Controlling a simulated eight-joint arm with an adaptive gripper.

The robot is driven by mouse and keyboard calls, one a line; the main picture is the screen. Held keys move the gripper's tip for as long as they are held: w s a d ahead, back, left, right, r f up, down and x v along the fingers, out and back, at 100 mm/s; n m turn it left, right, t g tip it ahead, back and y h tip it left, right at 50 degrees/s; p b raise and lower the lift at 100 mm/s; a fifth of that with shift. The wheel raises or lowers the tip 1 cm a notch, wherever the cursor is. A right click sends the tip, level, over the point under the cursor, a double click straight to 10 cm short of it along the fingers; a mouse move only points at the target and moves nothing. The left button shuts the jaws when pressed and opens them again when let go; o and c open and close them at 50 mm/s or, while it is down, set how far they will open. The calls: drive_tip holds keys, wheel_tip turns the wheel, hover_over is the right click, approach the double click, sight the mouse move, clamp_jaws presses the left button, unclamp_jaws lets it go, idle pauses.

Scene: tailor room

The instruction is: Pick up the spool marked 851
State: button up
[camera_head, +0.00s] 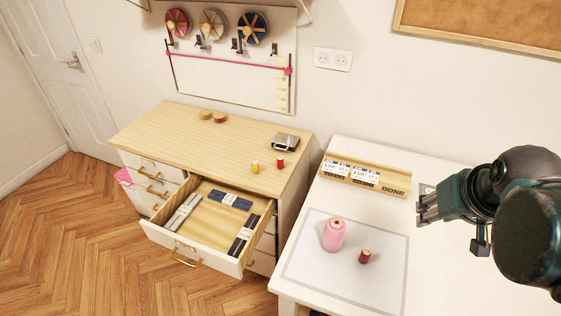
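Several thread spools are in view, and no number can be read on any of them. A large pink spool (334,235) and a small dark red spool (365,256) stand upright on a grey-outlined mat (310,263) on the white table. A small yellow spool (255,166) and a small red spool (280,163) stand on the wooden dresser top. My gripper (422,207) is at the right, above the white table, its fingers pointing left. It is apart from every spool. I cannot tell the gap between its fingers.
A wooden tray marked DONE (395,190) holds white labelled cards at the back of the table (425,285). The dresser (190,125) has an open drawer (210,222) with dark and grey packets. A small dark-and-silver object (286,141) sits on the dresser. The table's front right is clear.

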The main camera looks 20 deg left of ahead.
drive_tip(key=w+a+r+n+g+p, duration=0.2)
drive_tip(key=w+a+r+n+p, duration=0.15)
drive_tip(key=w+a, duration=0.7)
drive_tip(key=n+g+p, duration=0.4)
drive_tip(key=n+p, duration=0.4)
drive_tip(key=n, duration=0.2)
hover_over(282, 157)
drive_tip(key=shift+m+h, duration=0.25)
drive_tip(key=shift+h, duration=0.05)
wheel_tip(282, 157, down, 17)
drive_tip(key=shift+w+a+f, duration=0.1)
drive_tip(key=shift+a+f, duration=0.25)
drive_tip(key=shift+a, duration=0.1)
drive_tip(key=shift+f, duration=1.3)
